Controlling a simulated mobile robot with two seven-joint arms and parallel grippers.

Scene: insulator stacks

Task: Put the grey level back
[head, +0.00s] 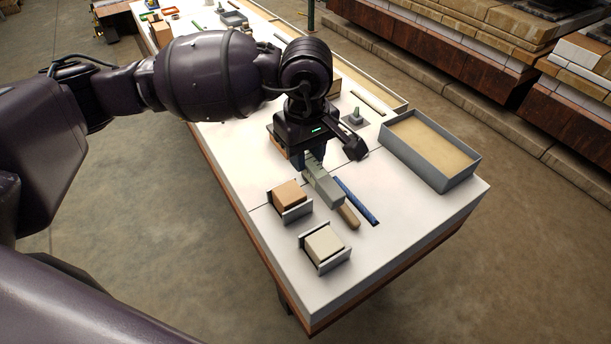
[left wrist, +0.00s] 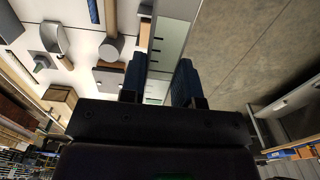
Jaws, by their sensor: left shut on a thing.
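The grey level (head: 322,184) is a long grey-green bar. My left gripper (head: 314,160) is shut on it near its far end, over the white table (head: 400,235). In the left wrist view, the level (left wrist: 171,42) runs up between the two blue fingers (left wrist: 160,82). In the head view, the bar's near end overlaps a wooden handle (head: 349,217). I cannot tell how high the bar is above the table. A blue bar (head: 356,200) lies beside it, along a dark strip. My right gripper is not in view.
A grey-walled tray (head: 473,171) stands at the right edge. An orange-brown block (head: 288,194) and a cream block (head: 324,244) sit in grey holders at the front left. A small grey piece (head: 355,117) stands behind. The near right corner is clear.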

